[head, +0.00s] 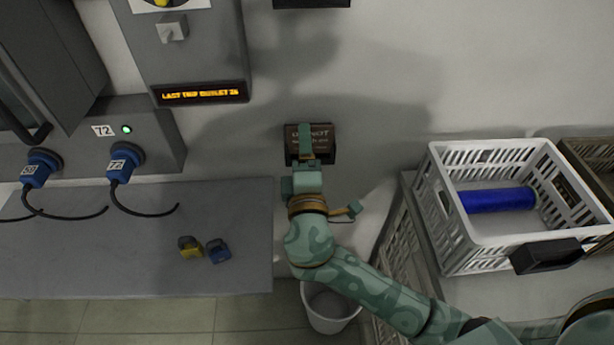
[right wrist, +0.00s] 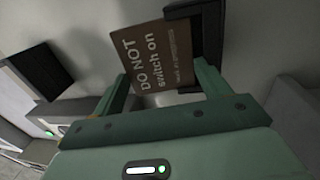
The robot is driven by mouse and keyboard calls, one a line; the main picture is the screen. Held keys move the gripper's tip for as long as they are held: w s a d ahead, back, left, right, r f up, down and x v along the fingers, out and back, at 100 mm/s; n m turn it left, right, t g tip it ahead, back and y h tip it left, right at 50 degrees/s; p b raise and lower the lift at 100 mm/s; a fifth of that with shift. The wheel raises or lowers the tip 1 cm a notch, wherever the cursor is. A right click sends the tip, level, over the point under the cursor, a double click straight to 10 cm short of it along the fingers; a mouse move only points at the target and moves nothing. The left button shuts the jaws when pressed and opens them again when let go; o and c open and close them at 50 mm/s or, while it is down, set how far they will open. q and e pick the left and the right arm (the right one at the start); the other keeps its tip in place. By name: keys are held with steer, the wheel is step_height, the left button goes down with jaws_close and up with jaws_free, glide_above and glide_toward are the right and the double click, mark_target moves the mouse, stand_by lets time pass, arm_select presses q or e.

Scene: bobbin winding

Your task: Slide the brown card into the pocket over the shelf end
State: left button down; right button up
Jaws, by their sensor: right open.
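The brown card (right wrist: 150,58), printed "DO NOT switch on", sits with its far end at a dark pocket (right wrist: 211,38) in the right wrist view. In the head view the brown card (head: 322,138) shows within the dark outline of the pocket (head: 289,152) on the wall, just right of the shelf end (head: 262,235). My right gripper (head: 306,130) is in front of the card and hides part of it. In the right wrist view its fingers (right wrist: 162,75) stand apart on either side of the card. How deep the card sits cannot be told. My left gripper is not in view.
Blue plugs (head: 125,160) with black cables are in the outlet box at left. Yellow and blue padlocks (head: 217,250) lie on the shelf. A white crate (head: 500,238) with a blue roll stands at right. A white bin (head: 330,310) is below my arm.

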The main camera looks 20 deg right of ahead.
step_height(320, 180, down, 6)
steer(key=s+g+y, duration=0.1)
steer(key=shift+a+g, duration=0.3)
steer(key=shift+a, duration=0.05)
steer(key=shift+o, duration=0.7)
steer(key=v, duration=0.3)
steer(key=p+v, duration=0.1)
steer(key=v, duration=0.1)
steer(key=shift+s+r, duration=0.35)
steer(key=shift+s, duration=0.05)
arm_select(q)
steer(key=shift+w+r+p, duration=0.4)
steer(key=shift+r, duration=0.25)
arm_select(e)
steer(key=s+a+r+t+h, duration=0.1)
steer(key=s+a+r, duration=0.1)
steer(key=s, duration=0.7)
steer(key=shift+a+r, duration=0.35)
steer(key=shift+r, duration=0.05)
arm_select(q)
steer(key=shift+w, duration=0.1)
arm_select(e)
steer(key=shift+w+t, duration=0.1)
steer(key=shift+t, duration=0.2)
